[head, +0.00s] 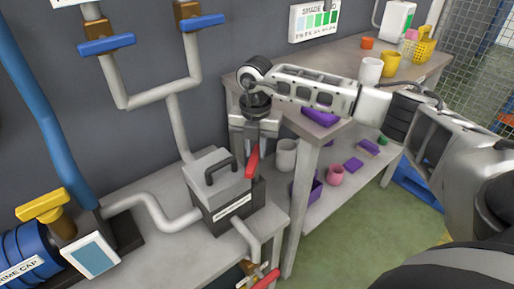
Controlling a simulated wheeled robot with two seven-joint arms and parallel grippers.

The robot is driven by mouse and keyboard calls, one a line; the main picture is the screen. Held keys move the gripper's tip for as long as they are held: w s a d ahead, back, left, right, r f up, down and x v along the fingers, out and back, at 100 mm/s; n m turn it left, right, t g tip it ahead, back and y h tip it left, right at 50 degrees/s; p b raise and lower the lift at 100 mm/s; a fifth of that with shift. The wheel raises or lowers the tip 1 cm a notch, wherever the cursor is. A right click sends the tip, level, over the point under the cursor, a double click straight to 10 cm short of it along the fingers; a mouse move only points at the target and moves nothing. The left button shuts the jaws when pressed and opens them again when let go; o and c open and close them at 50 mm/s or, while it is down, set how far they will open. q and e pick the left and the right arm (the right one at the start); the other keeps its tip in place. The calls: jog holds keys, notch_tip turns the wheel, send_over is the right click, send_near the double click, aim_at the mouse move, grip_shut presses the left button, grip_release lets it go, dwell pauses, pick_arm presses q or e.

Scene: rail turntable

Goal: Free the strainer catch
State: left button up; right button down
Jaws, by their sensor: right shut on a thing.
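The strainer (207,172) is a grey box with a black handle (221,171) on its lid and a dark lower body, standing on the left bench with pipes running into it. Its red catch (252,162) stands upright, slightly tilted, at the right side of the box. My right gripper (254,138) reaches in from the right, points down, and is shut on the top of the red catch; its fingers hide that end. The lid looks closed. My left gripper is not in view.
Blue-handled valves (106,44) sit on the wall pipes above. A yellow-handled valve (42,206) and blue prime cap (22,258) are at left. A red-handled valve (266,279) is below the strainer. A shelf bench (335,140) with cups and purple pieces stands right.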

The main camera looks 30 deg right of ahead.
jog(key=n, duration=0.4)
jog(key=shift+w+a+n, duration=0.15)
jog(key=shift+a+n, duration=0.1)
jog(key=shift+n, duration=0.05)
jog(key=shift+w+a+n+b, duration=0.15)
jog(key=shift+n+b, duration=0.2)
jog(key=shift+n, duration=1.45)
jog(key=c, duration=1.3)
grip_release()
notch_tip(320, 180, up, 16)
jog(key=shift+r, duration=0.1)
